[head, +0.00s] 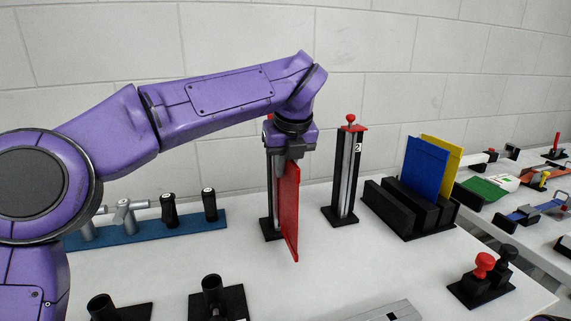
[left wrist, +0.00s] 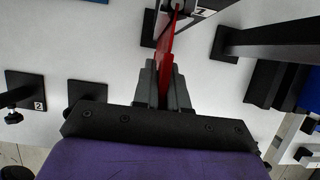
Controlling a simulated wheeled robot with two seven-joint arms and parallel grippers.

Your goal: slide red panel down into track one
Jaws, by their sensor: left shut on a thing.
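My left gripper (head: 293,155) is shut on the upper part of the red panel (head: 290,212), which hangs upright below it. In the left wrist view the panel (left wrist: 166,48) shows edge-on between the two fingers (left wrist: 160,88). Track one (head: 271,195) is the black post with a pale channel just left of the panel; its top is largely hidden behind my gripper. The panel's far edge is close against this post (left wrist: 177,8); I cannot tell whether it is inside the channel. The panel's lower end appears close to the table's height.
A second track post (head: 347,175), labelled 2 with a red knob, stands to the right. A black rack (head: 398,213) holds a blue panel (head: 425,167) and a yellow panel (head: 442,160). A blue tool rail (head: 150,233) lies left. Black stands (head: 217,300) occupy the front.

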